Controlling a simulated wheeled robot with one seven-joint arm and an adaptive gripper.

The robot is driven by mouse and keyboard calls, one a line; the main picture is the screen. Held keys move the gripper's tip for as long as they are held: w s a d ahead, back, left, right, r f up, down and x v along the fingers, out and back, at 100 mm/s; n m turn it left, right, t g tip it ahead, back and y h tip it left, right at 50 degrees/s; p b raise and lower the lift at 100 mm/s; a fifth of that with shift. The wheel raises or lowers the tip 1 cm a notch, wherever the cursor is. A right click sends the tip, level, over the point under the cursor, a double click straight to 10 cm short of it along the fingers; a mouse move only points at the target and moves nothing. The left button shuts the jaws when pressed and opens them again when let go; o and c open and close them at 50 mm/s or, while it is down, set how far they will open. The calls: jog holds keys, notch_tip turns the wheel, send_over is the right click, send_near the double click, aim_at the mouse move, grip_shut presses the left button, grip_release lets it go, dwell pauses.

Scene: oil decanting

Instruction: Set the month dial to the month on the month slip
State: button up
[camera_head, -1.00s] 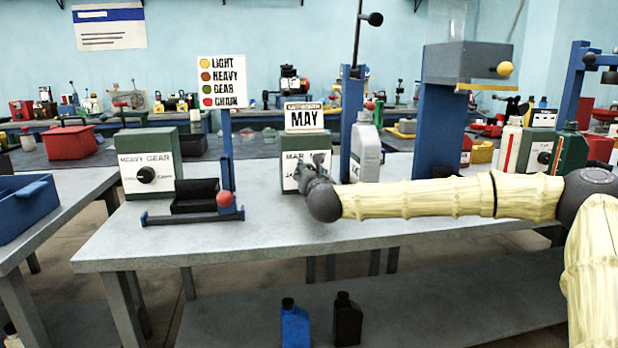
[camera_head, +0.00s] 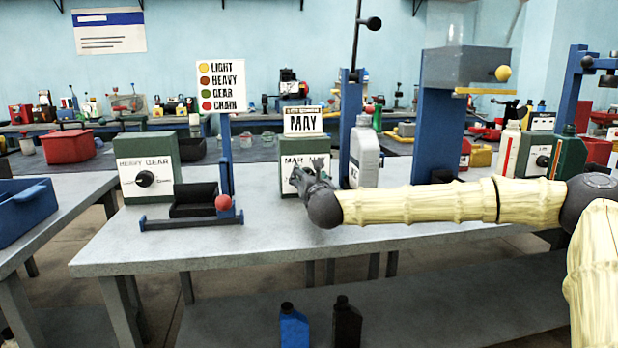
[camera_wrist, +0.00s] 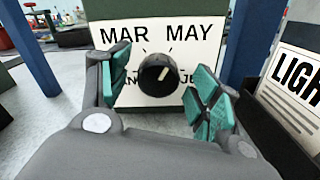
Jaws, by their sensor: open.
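The month slip (camera_head: 303,127) reads MAY and stands on top of the green box. The box's white face (camera_wrist: 205,28) carries MAR at upper left and MAY at upper right, with partly hidden labels below. The black month dial knob (camera_wrist: 158,75) is at its middle. The knob's pale mark appears to point up and right, towards MAY. My gripper (camera_wrist: 161,92) is open, with one teal-padded finger on each side of the knob. I cannot tell whether either pad touches it. In the head view my gripper (camera_head: 305,172) covers much of the box face.
A selector box (camera_head: 165,148) reading HEAVY GEAR and a blue stand with a black tray (camera_head: 195,207) are on the left. A grey-white bottle (camera_head: 365,155) and a blue dispenser column (camera_head: 436,140) stand right of the dial box. The table's front (camera_head: 260,245) is clear.

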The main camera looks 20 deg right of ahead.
jog(key=v, duration=1.1)
